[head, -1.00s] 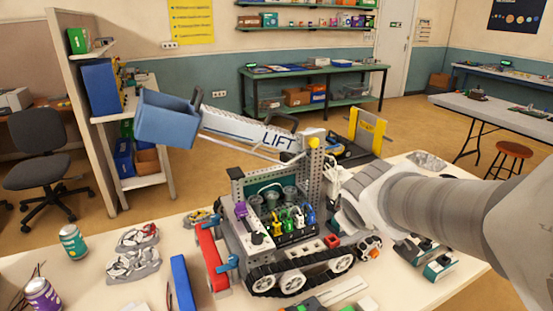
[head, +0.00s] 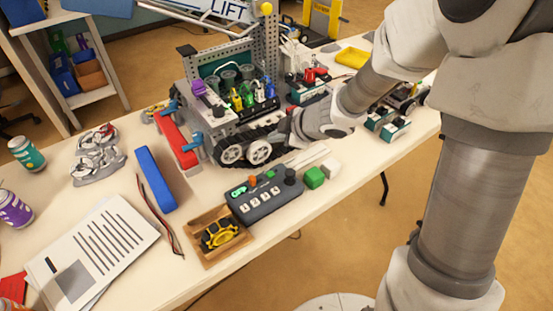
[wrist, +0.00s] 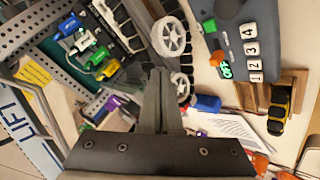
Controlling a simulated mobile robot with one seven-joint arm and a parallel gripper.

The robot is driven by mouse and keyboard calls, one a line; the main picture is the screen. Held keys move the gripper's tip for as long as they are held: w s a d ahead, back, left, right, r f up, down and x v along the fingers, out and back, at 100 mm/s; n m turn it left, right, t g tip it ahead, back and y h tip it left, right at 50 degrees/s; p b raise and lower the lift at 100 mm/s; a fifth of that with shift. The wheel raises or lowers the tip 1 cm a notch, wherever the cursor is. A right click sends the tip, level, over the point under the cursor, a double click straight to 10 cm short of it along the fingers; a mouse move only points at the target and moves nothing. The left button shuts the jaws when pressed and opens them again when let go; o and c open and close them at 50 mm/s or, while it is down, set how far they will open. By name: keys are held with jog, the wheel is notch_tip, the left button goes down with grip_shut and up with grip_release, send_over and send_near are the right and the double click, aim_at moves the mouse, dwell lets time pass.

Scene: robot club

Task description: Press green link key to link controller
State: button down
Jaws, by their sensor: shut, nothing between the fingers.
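The controller (head: 262,205) is a dark grey box lying on the table in front of the tracked robot. It has a small green key (head: 270,174) near its back edge, an orange key (head: 252,181), a small lit display, numbered white keys and a black knob. In the wrist view the controller (wrist: 250,22) is at the upper right, with the green key (wrist: 209,25) on its left side. My gripper (wrist: 160,85) is shut and empty, above the table beside the tracked robot and apart from the controller. In the head view my gripper (head: 297,140) is partly unclear against the track.
The tracked robot (head: 205,125) stands behind the controller. A green cube (head: 314,177) and a white cube (head: 330,167) lie to the controller's right. A wooden tray (head: 205,250) with a yellow and black part is in front. A blue bar (head: 156,178) lies left.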

jog(key=shift+s+a+f+y, duration=0.25)
jog(key=shift+s+f+y, duration=0.1)
jog(key=shift+f, duration=0.3)
jog(key=shift+f, duration=0.15)
jog(key=b, duration=0.8)
send_over(274, 177)
notch_tip(274, 177, down, 8)
jog(key=shift+r, duration=0.25)
jog(key=shift+f+b, duration=0.45)
jog(key=shift+f, duration=0.05)
jog(key=shift+f, duration=0.1)
dwell(0.8)
jog(key=shift+f, duration=0.3)
